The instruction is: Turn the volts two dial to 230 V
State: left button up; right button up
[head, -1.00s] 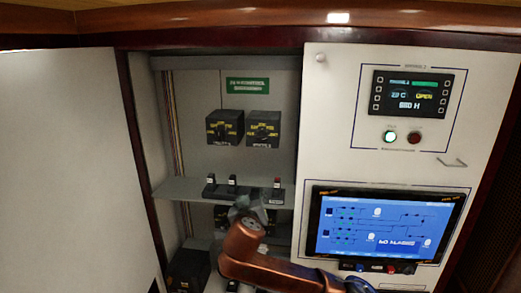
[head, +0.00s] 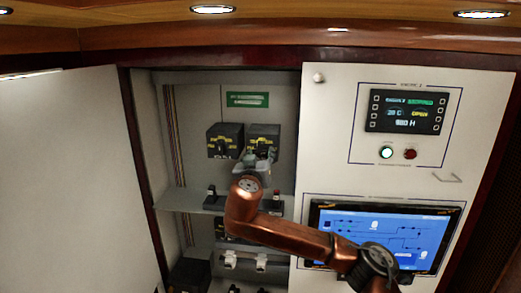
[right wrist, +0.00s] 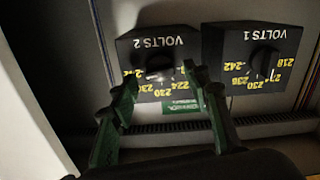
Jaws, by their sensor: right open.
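The volts two dial is a dark box with yellow numbers, the right one of a pair on the cabinet's back wall in the head view (head: 264,132). In the right wrist view it appears upside down, with "VOLTS 2" lettering and a dark knob (right wrist: 158,68). My right gripper (head: 254,164) is just below and in front of that box. Its open green fingers (right wrist: 162,95) spread to either side of the knob in the wrist view, with nothing between them. The fingers cover some numbers, so the dial's setting cannot be read. My left gripper is out of view.
The volts one box (head: 225,141) sits close beside it, also in the wrist view (right wrist: 252,55). A shelf (head: 180,197) with small switches lies below. The open white door (head: 75,170) stands left, and a panel with a lit screen (head: 375,238) stands right.

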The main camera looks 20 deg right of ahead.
jog(key=shift+w, duration=0.3)
jog(key=shift+f, duration=0.1)
jog(key=c, duration=1.2)
